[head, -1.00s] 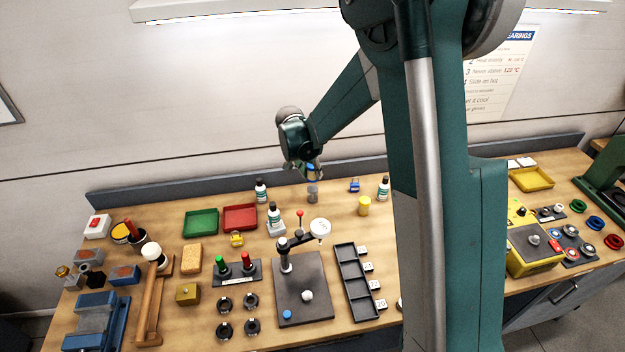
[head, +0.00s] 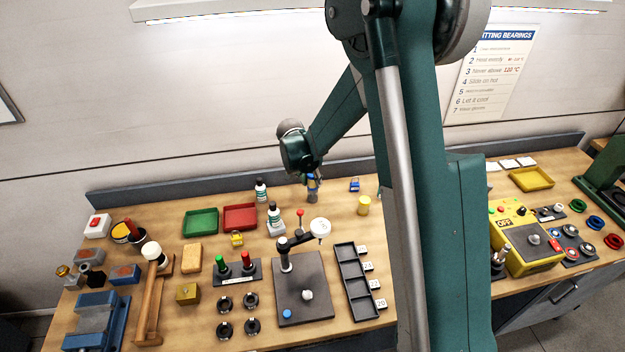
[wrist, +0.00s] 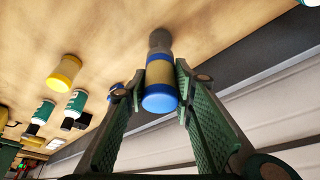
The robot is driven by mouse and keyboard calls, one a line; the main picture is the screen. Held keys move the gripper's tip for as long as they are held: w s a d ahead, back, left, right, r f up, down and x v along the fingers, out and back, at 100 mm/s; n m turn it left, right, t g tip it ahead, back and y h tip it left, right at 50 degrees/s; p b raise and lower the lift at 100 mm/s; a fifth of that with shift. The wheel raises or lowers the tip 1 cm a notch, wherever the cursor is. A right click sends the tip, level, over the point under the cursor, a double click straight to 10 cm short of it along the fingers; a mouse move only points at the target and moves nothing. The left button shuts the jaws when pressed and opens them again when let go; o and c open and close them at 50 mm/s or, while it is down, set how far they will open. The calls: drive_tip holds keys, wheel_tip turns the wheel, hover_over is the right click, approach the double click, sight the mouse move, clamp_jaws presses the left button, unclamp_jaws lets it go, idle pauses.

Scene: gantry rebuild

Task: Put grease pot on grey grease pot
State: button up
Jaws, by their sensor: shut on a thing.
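My gripper (head: 314,178) is low over the back of the bench. It is shut on a grease pot (wrist: 160,83) with a tan body and a blue end, between the two green finger pads in the wrist view. The grey grease pot (wrist: 160,40) stands on the bench directly beyond the held pot, in line with it; it also shows below my gripper in the head view (head: 312,198). The two pots look very close; I cannot tell whether they touch. The held pot is partly hidden by the fingers in the head view.
A yellow pot (head: 363,205) and a blue padlock (head: 354,184) stand to the right. The bench's back edge (head: 200,182) runs close behind.

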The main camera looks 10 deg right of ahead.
drive_tip(key=o, duration=0.9)
drive_tip(key=shift+r, duration=0.15)
drive_tip(key=shift+v, duration=6)
